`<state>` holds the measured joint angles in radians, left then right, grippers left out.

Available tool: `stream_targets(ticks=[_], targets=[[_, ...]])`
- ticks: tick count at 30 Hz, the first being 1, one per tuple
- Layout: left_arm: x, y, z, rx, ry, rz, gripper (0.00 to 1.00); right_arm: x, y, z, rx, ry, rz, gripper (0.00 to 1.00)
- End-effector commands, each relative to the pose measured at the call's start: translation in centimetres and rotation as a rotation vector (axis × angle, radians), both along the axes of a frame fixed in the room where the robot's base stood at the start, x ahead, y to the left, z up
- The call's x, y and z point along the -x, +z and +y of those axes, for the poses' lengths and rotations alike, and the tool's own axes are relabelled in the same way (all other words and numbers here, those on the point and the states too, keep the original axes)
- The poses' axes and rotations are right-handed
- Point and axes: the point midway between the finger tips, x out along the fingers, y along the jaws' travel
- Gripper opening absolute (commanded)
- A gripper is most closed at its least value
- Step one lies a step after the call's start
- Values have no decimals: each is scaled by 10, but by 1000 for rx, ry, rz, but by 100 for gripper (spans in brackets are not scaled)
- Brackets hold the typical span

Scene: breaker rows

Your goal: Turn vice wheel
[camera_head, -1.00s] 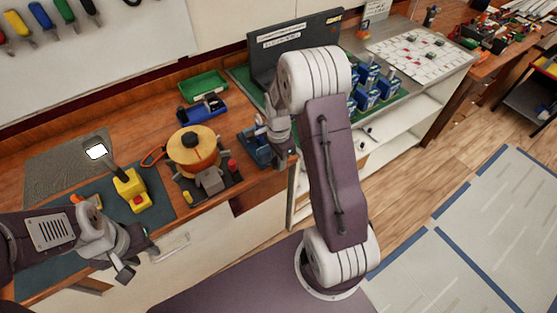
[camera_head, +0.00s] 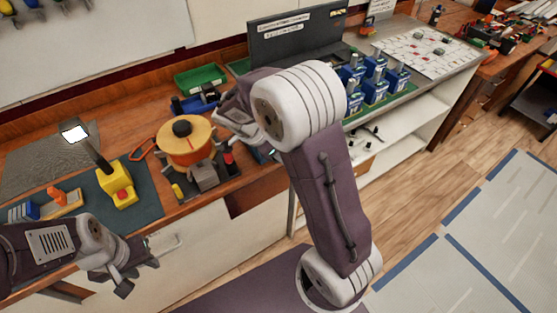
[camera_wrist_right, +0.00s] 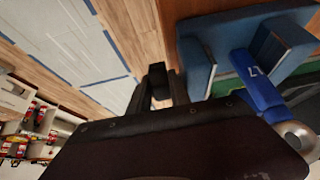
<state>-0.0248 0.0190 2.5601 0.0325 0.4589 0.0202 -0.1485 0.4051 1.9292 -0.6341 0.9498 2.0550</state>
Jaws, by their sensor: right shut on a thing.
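The blue vice (camera_wrist_right: 262,90) fills the right of the right wrist view, with two upright jaws and a blue slide ending in a round metal part (camera_wrist_right: 297,135). In the head view my right arm hides most of it. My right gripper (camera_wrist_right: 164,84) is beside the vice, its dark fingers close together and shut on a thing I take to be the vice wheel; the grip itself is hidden. In the head view this gripper shows only partly (camera_head: 232,112). My left gripper (camera_head: 140,274) is open and empty before the bench's front edge, far left of the vice.
An orange-yellow spool device (camera_head: 187,150) stands left of my right gripper. A yellow box with a red button (camera_head: 120,187) is on the mat. A green tray (camera_head: 200,77) and blue breakers (camera_head: 375,85) are behind and right. Floor at right is free.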

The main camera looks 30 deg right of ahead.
Motion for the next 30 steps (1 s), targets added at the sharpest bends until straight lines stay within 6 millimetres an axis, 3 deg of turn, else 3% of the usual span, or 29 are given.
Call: stream_targets(ticks=[3, 17, 18, 26, 30], targets=[[0, -8, 0, 0, 0, 0, 36, -1, -2, 1, 21, 1, -4, 0], [0, -9, 0, 0, 0, 0, 36, 0, 0, 1, 34, 0, -4, 0], [0, -9, 0, 0, 0, 0, 36, 0, 0, 0, 34, 0, -4, 33], [0, -9, 0, 0, 0, 0, 36, 0, 0, 1, 33, 1, -3, 33], [0, 5, 0, 0, 0, 0, 36, 0, 6, 0, 3, -1, 0, 33]])
